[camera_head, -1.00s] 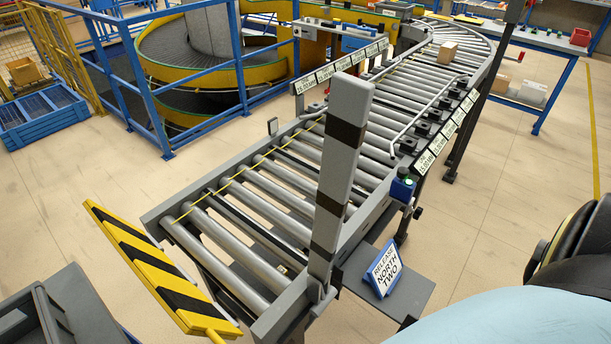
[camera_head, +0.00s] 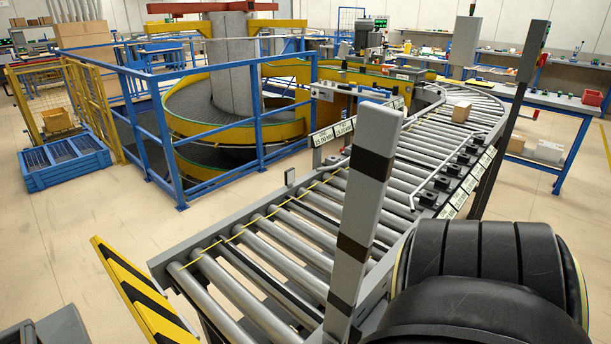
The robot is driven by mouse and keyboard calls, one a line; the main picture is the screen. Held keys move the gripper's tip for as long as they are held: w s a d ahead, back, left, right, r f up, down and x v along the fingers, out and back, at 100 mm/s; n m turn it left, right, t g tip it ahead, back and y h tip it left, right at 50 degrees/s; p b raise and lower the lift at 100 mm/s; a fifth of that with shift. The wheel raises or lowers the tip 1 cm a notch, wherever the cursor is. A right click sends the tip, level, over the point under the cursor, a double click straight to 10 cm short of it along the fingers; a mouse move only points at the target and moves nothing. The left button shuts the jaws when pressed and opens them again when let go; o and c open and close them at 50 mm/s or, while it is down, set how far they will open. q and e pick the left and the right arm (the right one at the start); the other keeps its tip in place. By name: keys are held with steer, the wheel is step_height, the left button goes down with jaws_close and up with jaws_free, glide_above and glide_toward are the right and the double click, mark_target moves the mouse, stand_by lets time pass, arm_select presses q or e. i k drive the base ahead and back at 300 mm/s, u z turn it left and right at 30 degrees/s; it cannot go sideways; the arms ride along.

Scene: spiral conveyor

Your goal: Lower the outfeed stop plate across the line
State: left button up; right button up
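A tall grey plate with black bands (camera_head: 366,190) stands upright, slightly tilted, at the near end of the roller conveyor (camera_head: 262,252). It looks like the stop plate in a raised position, and the rollers beside it are open. A yellow and black striped board (camera_head: 143,296) slants at the conveyor's near left end. Neither gripper shows. A black link of my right arm (camera_head: 480,265) fills the lower right and hides the conveyor's near right side.
One cardboard box (camera_head: 461,111) sits on the far rollers near the curve. Blue railings (camera_head: 216,131) surround the yellow spiral (camera_head: 200,108) at left. A dark post (camera_head: 508,130) stands right of the line.

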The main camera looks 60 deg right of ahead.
mark_target(378, 127)
steer(key=u, duration=0.1)
steer(key=k, duration=1.8)
steer(key=z, duration=1)
steer(key=i, duration=0.5)
steer(key=z, duration=0.05)
